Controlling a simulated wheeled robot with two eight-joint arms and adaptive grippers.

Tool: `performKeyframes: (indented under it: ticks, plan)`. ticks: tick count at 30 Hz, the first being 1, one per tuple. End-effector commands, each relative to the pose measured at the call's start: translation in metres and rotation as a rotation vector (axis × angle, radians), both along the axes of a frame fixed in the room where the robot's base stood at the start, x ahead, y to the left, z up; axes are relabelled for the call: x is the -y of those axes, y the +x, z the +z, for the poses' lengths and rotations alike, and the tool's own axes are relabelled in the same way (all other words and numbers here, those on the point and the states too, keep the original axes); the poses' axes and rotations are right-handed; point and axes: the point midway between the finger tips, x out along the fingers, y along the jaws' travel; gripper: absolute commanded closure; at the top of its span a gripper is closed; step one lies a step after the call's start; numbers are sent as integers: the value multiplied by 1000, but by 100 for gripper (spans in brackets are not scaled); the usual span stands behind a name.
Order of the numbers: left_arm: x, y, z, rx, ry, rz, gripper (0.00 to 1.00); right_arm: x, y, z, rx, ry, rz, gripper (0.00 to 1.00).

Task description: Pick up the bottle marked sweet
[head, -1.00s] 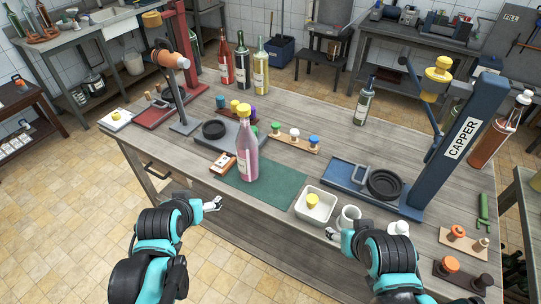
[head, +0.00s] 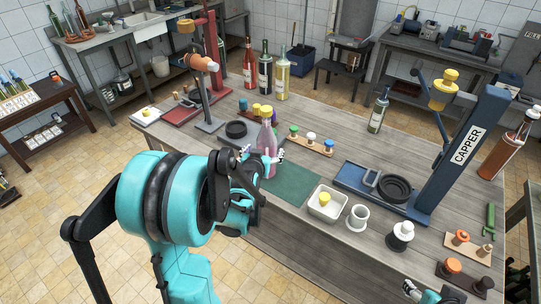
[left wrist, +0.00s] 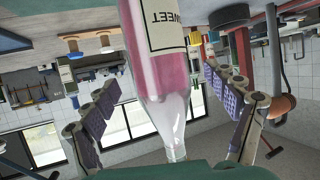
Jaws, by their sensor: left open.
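The pink bottle (head: 267,137) with a yellow top stands upright at the left end of the green mat (head: 292,184). In the left wrist view the bottle (left wrist: 160,75) appears upside down, and its white label reads "SWEET". My left gripper (head: 264,158) is at the bottle, its fingers open on either side of it; these fingers also show in the left wrist view (left wrist: 166,108). Gaps show between the fingers and the glass there. My right gripper (head: 412,289) is only partly seen at the bottom edge.
A white tray (head: 327,204) with a yellow stopper and a white cup (head: 357,218) stand right of the mat. A stopper rack (head: 311,141) is behind it. The blue capper (head: 466,146) stands right. Three bottles stand at the back, including a red one (head: 248,62).

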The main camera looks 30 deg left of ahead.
Motion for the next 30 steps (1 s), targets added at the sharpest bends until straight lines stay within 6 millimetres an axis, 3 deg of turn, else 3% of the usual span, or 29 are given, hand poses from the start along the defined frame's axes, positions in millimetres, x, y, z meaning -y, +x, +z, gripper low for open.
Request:
performKeyframes:
  ticks: [7,16,25,26,30]
  plan:
    - [-9,33,-15,0,0,-1,13,0,0,-13,0,0,0,43]
    - [-10,37,-15,-1,-1,-1,13,0,0,-12,0,0,0,43]
    - [-10,37,-16,-1,-1,-1,93,0,0,-12,0,0,0,43]
    - [-10,37,-16,-1,-1,-1,99,0,0,-12,0,0,0,43]
    - [-11,37,-14,2,0,-1,99,0,0,-12,0,0,0,43]
